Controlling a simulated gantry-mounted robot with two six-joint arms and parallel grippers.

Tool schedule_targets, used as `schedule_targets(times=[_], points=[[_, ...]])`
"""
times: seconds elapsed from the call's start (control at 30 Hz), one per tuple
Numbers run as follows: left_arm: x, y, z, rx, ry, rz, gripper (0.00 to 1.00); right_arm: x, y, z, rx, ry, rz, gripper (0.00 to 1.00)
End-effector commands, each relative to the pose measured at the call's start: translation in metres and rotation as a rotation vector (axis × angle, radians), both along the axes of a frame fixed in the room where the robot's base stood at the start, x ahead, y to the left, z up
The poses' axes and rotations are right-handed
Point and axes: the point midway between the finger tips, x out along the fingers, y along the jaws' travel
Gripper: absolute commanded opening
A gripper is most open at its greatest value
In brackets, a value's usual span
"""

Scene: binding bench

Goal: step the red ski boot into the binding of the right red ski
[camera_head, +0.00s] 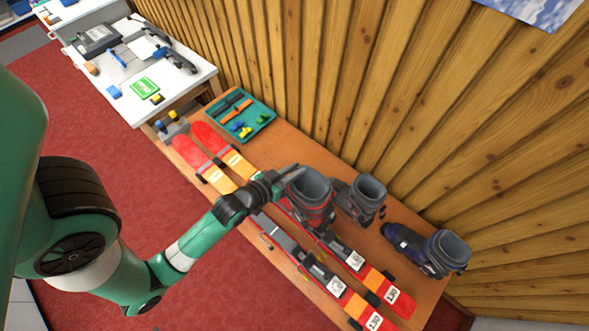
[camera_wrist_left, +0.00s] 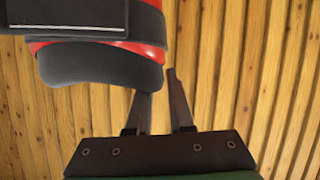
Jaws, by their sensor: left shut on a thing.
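The red ski boot (camera_head: 312,190), with a grey cuff, is upright over or beside the right red ski (camera_head: 385,285); whether its sole touches the ski or its binding is hidden. My left gripper (camera_head: 288,176) is shut on the boot at its upper left side. In the left wrist view the boot's red and dark shell (camera_wrist_left: 100,62) fills the upper left, next to my fingers (camera_wrist_left: 160,100). The right ski's heel binding (camera_head: 355,260) shows behind the boot; the toe part is covered. My right gripper is not in view.
The left red ski (camera_head: 370,318) lies parallel, nearer the bench's front edge. A grey boot (camera_head: 362,198) stands close on the right, and a blue boot (camera_head: 425,250) farther right by the wooden wall. A teal tray (camera_head: 262,112) with tools is at the back.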

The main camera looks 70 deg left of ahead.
Motion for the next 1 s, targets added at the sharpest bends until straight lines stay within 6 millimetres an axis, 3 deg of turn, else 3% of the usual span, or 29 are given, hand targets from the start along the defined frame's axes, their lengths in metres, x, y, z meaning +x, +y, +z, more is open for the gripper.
schedule_targets(times=[0.2,0.5,1.0], points=[[0.001,0.0,-0.022,0.004,-0.01,0.0,0.0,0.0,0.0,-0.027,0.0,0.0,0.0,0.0],[0.001,0.0,-0.048,0.004,-0.01,0.0,0.0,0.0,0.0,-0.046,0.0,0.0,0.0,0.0],[0.001,0.001,-0.056,0.004,-0.01,0.0,0.0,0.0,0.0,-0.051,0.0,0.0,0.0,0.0]])
